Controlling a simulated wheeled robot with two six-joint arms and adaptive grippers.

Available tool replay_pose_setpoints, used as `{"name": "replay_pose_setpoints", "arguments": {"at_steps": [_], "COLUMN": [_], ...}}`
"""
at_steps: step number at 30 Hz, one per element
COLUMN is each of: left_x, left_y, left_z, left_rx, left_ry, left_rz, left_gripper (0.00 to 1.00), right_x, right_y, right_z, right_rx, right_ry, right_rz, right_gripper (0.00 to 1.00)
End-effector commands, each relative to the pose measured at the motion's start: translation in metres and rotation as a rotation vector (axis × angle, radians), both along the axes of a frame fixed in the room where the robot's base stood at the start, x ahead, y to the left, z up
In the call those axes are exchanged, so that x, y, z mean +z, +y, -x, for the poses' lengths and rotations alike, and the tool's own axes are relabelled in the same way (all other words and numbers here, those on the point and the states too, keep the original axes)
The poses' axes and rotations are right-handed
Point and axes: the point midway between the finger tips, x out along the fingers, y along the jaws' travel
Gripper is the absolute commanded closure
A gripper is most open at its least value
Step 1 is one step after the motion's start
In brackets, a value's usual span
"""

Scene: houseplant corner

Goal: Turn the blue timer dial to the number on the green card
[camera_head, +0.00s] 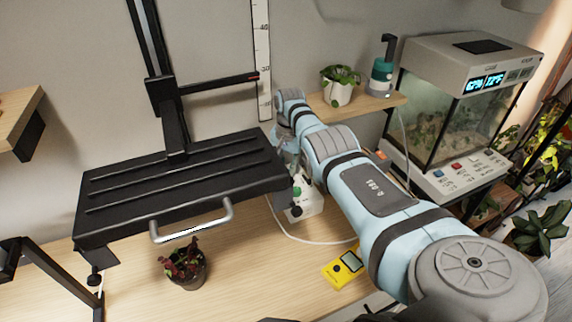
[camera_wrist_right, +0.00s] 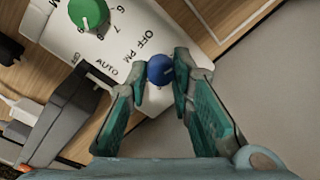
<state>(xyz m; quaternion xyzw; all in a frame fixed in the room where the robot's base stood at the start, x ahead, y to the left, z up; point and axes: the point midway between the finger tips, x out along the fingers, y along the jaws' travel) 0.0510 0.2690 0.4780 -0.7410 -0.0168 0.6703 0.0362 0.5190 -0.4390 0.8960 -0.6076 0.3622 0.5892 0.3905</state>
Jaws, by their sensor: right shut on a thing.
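The blue timer dial (camera_wrist_right: 159,71) sits near the edge of a white timer box (camera_wrist_right: 124,38) in the right wrist view. My right gripper (camera_wrist_right: 160,88) has its two green fingers on either side of the dial, shut on it. The dial's pointer setting is too small to read. A green dial (camera_wrist_right: 88,12) with numbers and "OFF", "PM" and "AUTO" lettering around it is on the same box. In the head view the box (camera_head: 309,208) stands on the bench, partly behind my right arm. I cannot make out a green card. My left gripper is not in view.
A black shelf (camera_head: 180,190) with a metal handle overhangs the bench left of the box. A small potted plant (camera_head: 187,275) and a yellow meter (camera_head: 343,269) stand in front. A glass terrarium (camera_head: 450,115) is at right. A cable runs from the box across the bench.

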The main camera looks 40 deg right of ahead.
Motion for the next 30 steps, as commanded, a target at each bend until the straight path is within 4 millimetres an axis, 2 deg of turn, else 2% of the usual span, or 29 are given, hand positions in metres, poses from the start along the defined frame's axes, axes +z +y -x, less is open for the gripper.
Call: {"name": "replay_pose_setpoints", "arguments": {"at_steps": [12, 28, 29, 30], "left_x": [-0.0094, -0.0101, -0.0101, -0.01], "left_y": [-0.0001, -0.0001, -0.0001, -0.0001], "left_z": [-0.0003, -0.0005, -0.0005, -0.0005], "left_rx": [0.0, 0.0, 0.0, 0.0], "left_ry": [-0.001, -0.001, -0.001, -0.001], "left_rz": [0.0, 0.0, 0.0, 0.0], "left_gripper": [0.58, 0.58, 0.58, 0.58], "right_x": [-0.0019, -0.0011, -0.0011, -0.0011], "right_y": [-0.0002, -0.0001, -0.0001, -0.0001], "right_z": [0.0007, 0.0005, 0.0005, 0.0005], "right_rx": [0.211, 0.243, 0.243, 0.243], "right_ry": [0.004, 0.003, 0.003, 0.003], "right_rz": [0.0, 0.0, 0.0, 0.0], "right_gripper": [1.0, 1.0, 0.78, 0.71]}}
